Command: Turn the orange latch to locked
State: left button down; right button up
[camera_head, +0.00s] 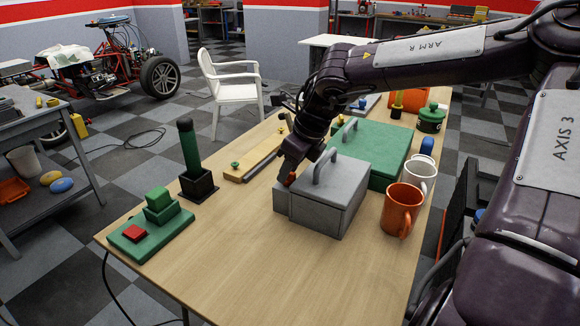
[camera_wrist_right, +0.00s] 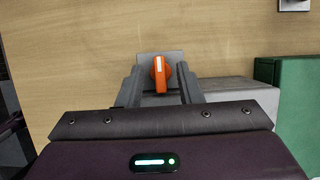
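The orange latch (camera_head: 291,178) is on the near-left end of a grey box (camera_head: 335,203) with a handle on its lid. In the right wrist view the latch (camera_wrist_right: 160,78) is a small orange knob with a white mark, on a grey plate, its long side running nearly up and down the picture. My right gripper (camera_head: 290,168) is at the latch and hides part of it in the head view. Its two fingers stand apart on either side of the latch, with small gaps visible. My left gripper is not in view.
A green box (camera_head: 376,150) with a handle stands behind the grey box. An orange mug (camera_head: 401,210) and a white mug (camera_head: 422,175) stand to the right. A green post (camera_head: 190,150) and a green block with a red button (camera_head: 134,233) are at left. The front table middle is clear.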

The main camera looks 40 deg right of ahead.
grip_shut()
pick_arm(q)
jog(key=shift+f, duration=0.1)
pick_arm(e)
jog(key=shift+m, duration=0.4)
jog(key=m+h, duration=0.1)
jog(key=m, duration=0.1)
jog(key=shift+a+m+b, duration=0.15)
jog(key=shift+m+b, duration=0.15)
jog(key=shift+b, duration=0.1)
jog(key=m+h, duration=0.2)
jog(key=m, duration=0.2)
jog(key=shift+m+b, duration=0.3)
jog(key=shift+b, duration=0.05)
jog(key=m+h, duration=0.1)
jog(key=m, duration=0.2)
jog(key=shift+w+a+m+g, duration=0.1)
jog(key=shift+a+m+g, duration=0.05)
jog(key=shift+m+g, duration=0.2)
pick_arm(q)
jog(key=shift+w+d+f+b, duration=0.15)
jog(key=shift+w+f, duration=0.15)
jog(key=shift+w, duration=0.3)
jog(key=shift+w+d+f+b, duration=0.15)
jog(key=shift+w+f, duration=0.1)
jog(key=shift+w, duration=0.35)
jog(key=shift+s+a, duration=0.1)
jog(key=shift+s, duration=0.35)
pick_arm(e)
jog(key=shift+m, duration=0.25)
